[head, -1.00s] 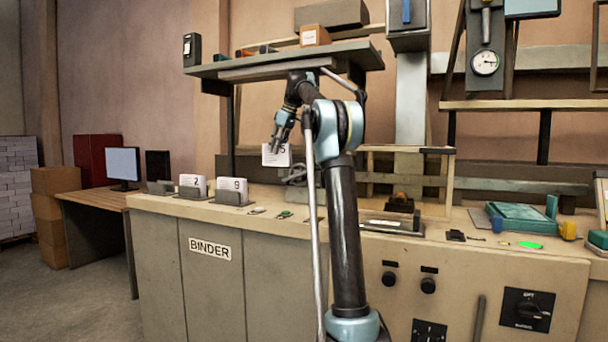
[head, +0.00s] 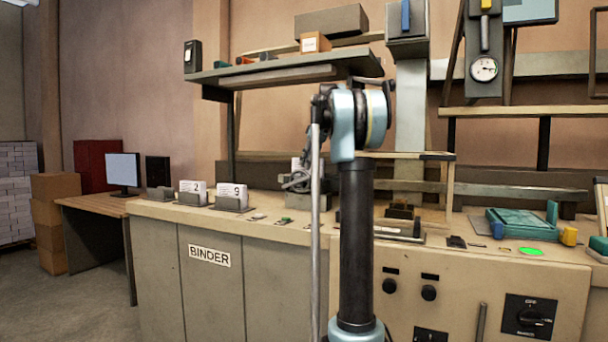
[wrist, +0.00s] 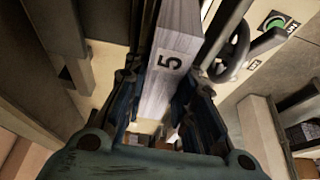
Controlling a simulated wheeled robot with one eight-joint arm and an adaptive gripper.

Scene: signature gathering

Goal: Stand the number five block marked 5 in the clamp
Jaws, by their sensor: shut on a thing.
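The number five block (wrist: 181,40) is a pale stack of paper sheets with a dark 5 on its label. In the wrist view it stands between the two dark fingers of my gripper (wrist: 170,85), which is shut on it. In the head view my gripper (head: 300,180) is low over the back of the bench, partly behind my arm. A white edge beside it there is probably the block, but its number is hidden. I cannot tell for sure which fixture is the clamp, or whether the block touches anything below.
Blocks marked 2 (head: 193,191) and 9 (head: 231,194) stand in grey holders on the bench at left. An empty-looking grey holder (head: 160,193) is left of them. A wooden frame (head: 449,190) and a green fixture (head: 522,224) are at right. A shelf (head: 285,68) hangs above.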

